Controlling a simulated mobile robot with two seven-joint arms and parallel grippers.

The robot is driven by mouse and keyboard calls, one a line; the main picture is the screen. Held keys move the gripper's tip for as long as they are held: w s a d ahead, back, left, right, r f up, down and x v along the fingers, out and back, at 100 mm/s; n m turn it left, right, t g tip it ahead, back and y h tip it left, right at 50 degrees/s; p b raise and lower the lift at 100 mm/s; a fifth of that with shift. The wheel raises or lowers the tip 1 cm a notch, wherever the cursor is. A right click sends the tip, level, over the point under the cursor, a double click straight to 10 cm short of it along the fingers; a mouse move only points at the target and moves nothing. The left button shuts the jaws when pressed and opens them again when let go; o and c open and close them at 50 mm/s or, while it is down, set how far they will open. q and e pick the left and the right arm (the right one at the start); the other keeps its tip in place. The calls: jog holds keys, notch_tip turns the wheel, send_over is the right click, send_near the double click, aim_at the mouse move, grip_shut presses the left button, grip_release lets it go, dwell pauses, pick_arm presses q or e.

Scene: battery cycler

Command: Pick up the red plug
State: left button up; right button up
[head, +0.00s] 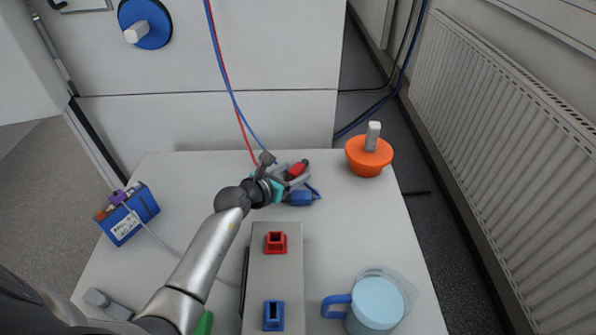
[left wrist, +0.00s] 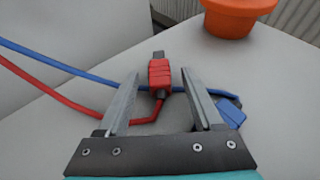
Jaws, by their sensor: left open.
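The red plug (head: 297,170) lies on the white table near its back edge, with a red cable attached. In the left wrist view the red plug (left wrist: 160,73) shows between and just beyond the fingertips of my left gripper (left wrist: 160,80). The fingers are apart and do not visibly touch it. In the head view my left gripper (head: 287,177) reaches in from the left, right at the plug, and partly covers the cables. The blue plug (head: 299,198) lies just in front of the red one, and in the left wrist view (left wrist: 231,112) it is by the right finger. My right gripper is not seen.
A grey box with a red socket (head: 276,242) and a blue socket (head: 273,315) stands in front. An orange bowl-shaped object (head: 369,157) is at the back right, a blue jug (head: 376,304) at the front right. A blue battery (head: 128,215) is at left.

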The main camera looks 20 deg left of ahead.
pick_arm(q)
jog(key=shift+c, duration=0.3)
jog(key=c, duration=0.3)
grip_shut()
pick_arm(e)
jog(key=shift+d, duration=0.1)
pick_arm(q)
jog(key=shift+r, duration=0.1)
